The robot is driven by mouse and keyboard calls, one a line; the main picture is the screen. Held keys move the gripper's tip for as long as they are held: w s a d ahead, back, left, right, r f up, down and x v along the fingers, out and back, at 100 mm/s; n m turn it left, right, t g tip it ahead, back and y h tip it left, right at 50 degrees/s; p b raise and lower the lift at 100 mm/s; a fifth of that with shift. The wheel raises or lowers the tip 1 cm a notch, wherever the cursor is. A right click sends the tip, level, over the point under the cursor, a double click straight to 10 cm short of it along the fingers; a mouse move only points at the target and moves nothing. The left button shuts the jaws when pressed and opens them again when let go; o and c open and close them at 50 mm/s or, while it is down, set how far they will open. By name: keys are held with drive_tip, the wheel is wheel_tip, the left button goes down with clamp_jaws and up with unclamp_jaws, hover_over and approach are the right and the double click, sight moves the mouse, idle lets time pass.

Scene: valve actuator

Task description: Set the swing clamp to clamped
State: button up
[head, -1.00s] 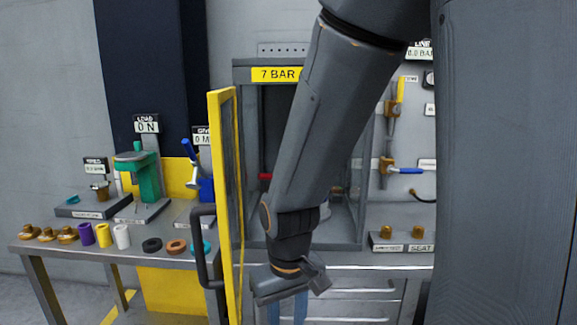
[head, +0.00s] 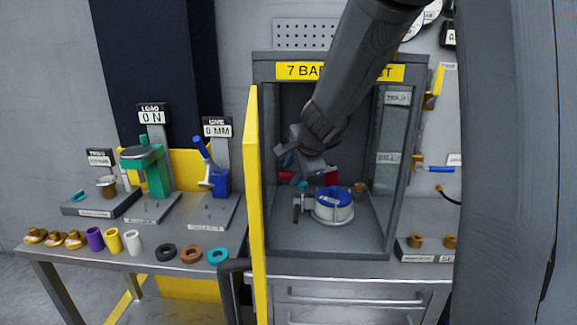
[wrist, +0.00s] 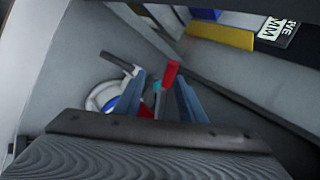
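The swing clamp (head: 298,207) appears to be the small grey upright with a dark arm inside the test cabinet, left of a white round fixture with a blue top (head: 334,203). In the wrist view a grey arm with a dark end (wrist: 121,62) reaches over the white fixture's edge (wrist: 98,97). A red handle-like part (wrist: 172,72) stands near my fingertips; red also shows behind my gripper in the head view (head: 331,177). My gripper (wrist: 162,85) is inside the cabinet, above the fixture, its two blue fingers apart. I cannot tell whether they touch the red part.
The yellow-framed cabinet door (head: 256,200) stands open at the left of the opening. The cabinet's side walls (head: 396,170) are close around my arm. The left bench (head: 130,262) holds gauges and several coloured rings and bushings. Drawers (head: 350,295) lie below the cabinet.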

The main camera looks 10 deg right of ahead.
sight(287, 174)
drive_tip(key=shift+m, duration=0.7)
drive_tip(key=w+f+b, duration=0.1)
drive_tip(key=w, duration=0.1)
drive_tip(key=w+f+b, duration=0.1)
drive_tip(key=w, duration=0.1)
drive_tip(key=w+f+b, duration=0.1)
drive_tip(key=w+f, duration=0.1)
drive_tip(key=w, duration=0.1)
drive_tip(key=shift+d+f, duration=0.1)
drive_tip(key=shift+d, duration=0.05)
drive_tip(key=shift+c, duration=0.5)
clamp_jaws()
